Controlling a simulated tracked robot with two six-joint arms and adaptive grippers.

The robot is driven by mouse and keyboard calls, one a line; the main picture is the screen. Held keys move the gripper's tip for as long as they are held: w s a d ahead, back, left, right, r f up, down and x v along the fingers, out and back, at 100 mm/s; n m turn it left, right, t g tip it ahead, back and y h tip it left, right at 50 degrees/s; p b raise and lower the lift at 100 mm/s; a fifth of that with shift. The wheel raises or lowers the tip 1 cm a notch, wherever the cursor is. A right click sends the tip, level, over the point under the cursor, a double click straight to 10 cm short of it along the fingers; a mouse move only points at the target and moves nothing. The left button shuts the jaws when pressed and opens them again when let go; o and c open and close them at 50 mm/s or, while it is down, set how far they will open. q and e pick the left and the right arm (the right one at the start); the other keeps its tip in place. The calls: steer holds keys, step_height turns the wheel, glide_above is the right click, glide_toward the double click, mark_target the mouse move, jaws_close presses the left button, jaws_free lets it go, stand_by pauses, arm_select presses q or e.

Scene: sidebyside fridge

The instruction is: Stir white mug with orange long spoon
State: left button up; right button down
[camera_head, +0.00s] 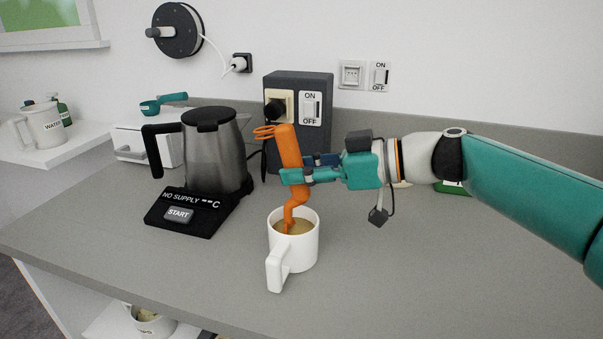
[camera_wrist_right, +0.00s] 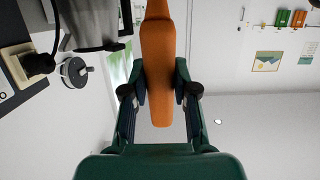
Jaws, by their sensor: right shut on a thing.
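The white mug (camera_head: 307,250) stands upright on the grey counter with its handle towards the front. It holds a brown liquid. The orange long spoon (camera_head: 288,150) is close to upright, with its lower end inside the mug; its tip is hidden in the liquid. My right gripper (camera_head: 290,177) comes in from the right and is shut on the spoon's thick handle, above the mug. In the right wrist view the orange handle (camera_wrist_right: 157,60) lies between the two fingers. My left gripper is not in view.
A metal kettle (camera_head: 214,150) on a black base (camera_head: 190,212) stands left of the mug. A dark box with a switch (camera_head: 298,90) is behind the spoon. The counter (camera_head: 400,270) is clear to the right and in front of the mug.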

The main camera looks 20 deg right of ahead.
mark_target(294, 135)
steer(key=shift+w+a+r+p, duration=0.1)
steer(key=shift+r+p, duration=0.6)
steer(key=shift+r, duration=0.65)
steer(key=shift+w+a+r+p, duration=0.15)
steer(key=shift+r+p, duration=0.6)
steer(key=shift+r, duration=0.55)
steer(key=shift+w+a+r+p, duration=0.1)
steer(key=shift+r+p, duration=0.6)
steer(key=shift+r, duration=0.65)
steer(key=shift+s+r+p, duration=0.1)
steer(key=shift+r+p, duration=1.55)
steer(key=shift+r, duration=0.9)
steer(key=shift+f, duration=0.2)
